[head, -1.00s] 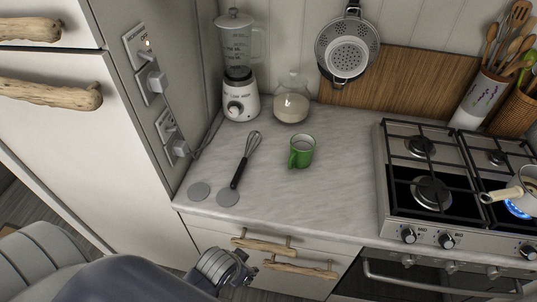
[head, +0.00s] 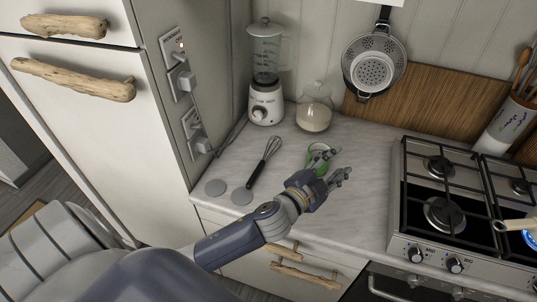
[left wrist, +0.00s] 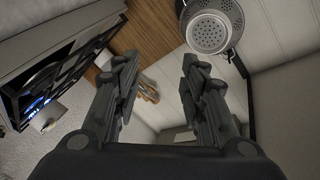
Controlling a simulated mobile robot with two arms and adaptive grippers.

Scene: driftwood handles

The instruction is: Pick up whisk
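The whisk (head: 264,161) lies on the grey counter in the head view, with its wire end toward the back wall and its black handle toward the front edge. The whisk is not in the left wrist view. My right gripper is in neither view.
A blender (head: 266,85) and a glass jar (head: 314,115) stand behind. A gas stove (head: 446,200) with a lit burner is at the right. A colander (head: 374,68) hangs on the wall.

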